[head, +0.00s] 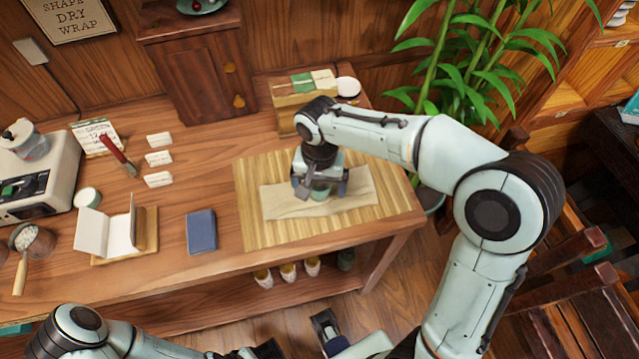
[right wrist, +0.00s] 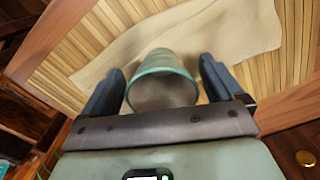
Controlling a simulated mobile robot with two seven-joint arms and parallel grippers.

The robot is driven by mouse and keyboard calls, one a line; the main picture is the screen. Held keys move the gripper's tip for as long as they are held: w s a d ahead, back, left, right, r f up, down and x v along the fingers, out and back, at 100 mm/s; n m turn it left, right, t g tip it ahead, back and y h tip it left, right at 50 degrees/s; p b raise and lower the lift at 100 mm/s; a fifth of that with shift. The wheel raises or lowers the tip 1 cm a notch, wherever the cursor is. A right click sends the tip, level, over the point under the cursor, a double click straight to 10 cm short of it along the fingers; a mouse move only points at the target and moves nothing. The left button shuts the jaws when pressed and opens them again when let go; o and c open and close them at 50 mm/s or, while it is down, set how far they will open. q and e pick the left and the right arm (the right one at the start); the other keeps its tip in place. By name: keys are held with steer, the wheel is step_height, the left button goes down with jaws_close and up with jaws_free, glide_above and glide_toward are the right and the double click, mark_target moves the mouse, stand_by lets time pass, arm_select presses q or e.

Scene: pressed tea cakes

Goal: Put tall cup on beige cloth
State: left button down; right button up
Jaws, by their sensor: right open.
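The tall cup (head: 320,193) is pale green and stands over the beige cloth (head: 281,204), mostly hidden under my right gripper in the head view. In the right wrist view the cup (right wrist: 162,78) is seen into its open mouth. My right gripper (right wrist: 160,82) is open, with one finger on each side of the cup and a gap showing on both sides. The cloth (right wrist: 235,28) lies flat beyond the cup. The cup's base is hidden. My left arm shows at the bottom left of the head view; its gripper is cut off at the lower edge.
The cloth lies on a slatted bamboo mat (head: 253,178) at the table's right end. A blue book (head: 201,231) lies left of it. A wooden box (head: 290,98) stands behind. Several small cups (head: 288,272) sit on the shelf below. A plant (head: 470,60) stands right.

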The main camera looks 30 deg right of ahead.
step_height(320, 180, up, 13)
steer(key=p, duration=0.2)
stand_by(0.7)
